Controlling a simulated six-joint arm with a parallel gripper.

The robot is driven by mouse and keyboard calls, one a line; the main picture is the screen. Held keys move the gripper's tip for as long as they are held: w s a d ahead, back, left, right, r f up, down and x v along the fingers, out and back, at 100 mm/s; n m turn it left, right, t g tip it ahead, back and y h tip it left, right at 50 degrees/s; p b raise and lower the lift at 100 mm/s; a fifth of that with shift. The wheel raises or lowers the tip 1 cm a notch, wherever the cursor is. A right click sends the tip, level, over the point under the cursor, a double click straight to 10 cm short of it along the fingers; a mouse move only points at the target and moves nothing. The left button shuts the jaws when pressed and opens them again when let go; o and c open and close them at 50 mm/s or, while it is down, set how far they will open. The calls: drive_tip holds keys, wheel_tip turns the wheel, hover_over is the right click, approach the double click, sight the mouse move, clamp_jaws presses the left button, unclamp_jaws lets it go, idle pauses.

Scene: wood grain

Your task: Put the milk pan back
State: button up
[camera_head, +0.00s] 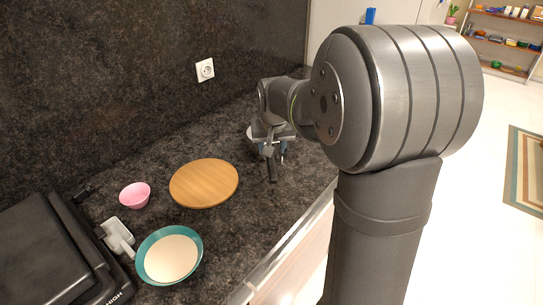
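A small pan with a pale, metallic-looking body (251,132) stands on the dark counter beyond the wooden board; I take it to be the milk pan. Its dark handle (272,172) points toward the camera. My gripper (273,153) is low over the pan, pointing down. Its two fingers are apart, one on each side of the handle, with a gap visible on the right side. Whether the left finger touches the handle is unclear. My wrist hides much of the pan.
A round wooden board (204,183) lies left of the pan. The counter's front edge (290,240) runs along the right.

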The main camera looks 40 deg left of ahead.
sight(271, 162)
drive_tip(key=v, duration=0.5)
drive_tip(key=shift+r, duration=0.2)
drive_tip(key=shift+f, duration=0.1)
drive_tip(key=x, duration=1.2)
drive_tip(key=shift+f, duration=0.2)
wheel_tip(271, 162, up, 3)
drive_tip(key=shift+f, duration=0.15)
drive_tip(key=shift+r, duration=0.75)
